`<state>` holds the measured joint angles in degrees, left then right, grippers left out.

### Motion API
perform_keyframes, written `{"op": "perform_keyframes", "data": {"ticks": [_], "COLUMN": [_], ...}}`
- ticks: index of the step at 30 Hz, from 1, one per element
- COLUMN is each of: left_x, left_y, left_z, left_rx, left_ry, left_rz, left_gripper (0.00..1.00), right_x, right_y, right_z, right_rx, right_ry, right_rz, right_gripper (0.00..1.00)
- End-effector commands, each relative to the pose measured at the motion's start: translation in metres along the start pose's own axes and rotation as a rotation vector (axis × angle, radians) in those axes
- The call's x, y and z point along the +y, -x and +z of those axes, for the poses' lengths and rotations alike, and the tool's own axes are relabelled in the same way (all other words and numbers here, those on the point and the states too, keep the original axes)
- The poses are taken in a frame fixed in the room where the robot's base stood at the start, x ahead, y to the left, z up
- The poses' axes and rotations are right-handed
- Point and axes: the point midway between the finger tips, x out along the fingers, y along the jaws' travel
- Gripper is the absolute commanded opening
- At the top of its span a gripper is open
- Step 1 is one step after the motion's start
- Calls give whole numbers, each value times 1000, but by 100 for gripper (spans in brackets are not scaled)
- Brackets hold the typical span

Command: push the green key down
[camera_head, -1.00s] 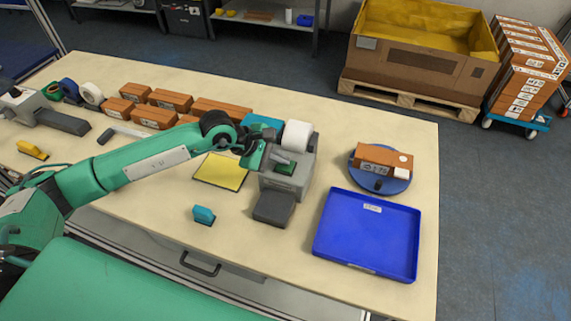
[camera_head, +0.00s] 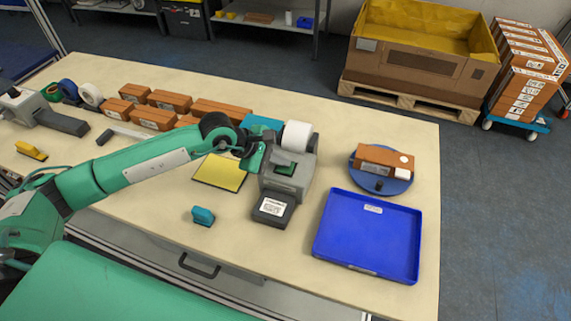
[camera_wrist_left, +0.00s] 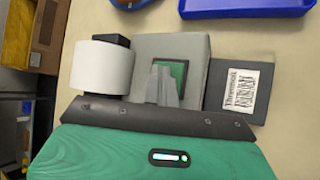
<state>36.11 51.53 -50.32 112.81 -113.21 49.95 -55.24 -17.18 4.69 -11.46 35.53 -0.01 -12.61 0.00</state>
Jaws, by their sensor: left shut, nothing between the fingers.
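The green key (camera_head: 285,169) is on the top of a grey label printer (camera_head: 290,186). It also shows in the wrist view (camera_wrist_left: 178,72), partly behind the fingers. My left gripper (camera_wrist_left: 162,84) is shut and empty, with its fingertips beside the key in the picture. I cannot tell whether they touch it. In the head view my left gripper (camera_head: 268,157) is just left of the key. A white printed label (camera_head: 271,207) lies on the dark front plate of the printer; it also shows in the wrist view (camera_wrist_left: 240,89). My right gripper is not in view.
A white label roll (camera_head: 297,136) is at the printer's back. A blue tray (camera_head: 330,245) and a round blue turntable (camera_head: 398,186) bearing a brown box (camera_head: 385,156) are to the right. A teal stapler-like object (camera_head: 203,215) and a yellow pad (camera_head: 218,173) are to the left.

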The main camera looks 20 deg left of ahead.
Motion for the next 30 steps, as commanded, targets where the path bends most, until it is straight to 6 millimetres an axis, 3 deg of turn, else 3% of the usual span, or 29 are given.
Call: {"op": "perform_keyframes", "data": {"ticks": [30], "left_x": [15], "left_y": [21], "left_z": [15], "left_rx": [0], "left_ry": [0], "left_rz": [0], "left_gripper": [0], "right_x": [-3], "right_y": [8], "right_z": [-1], "right_rx": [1], "right_ry": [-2], "right_rz": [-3], "right_gripper": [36]}}
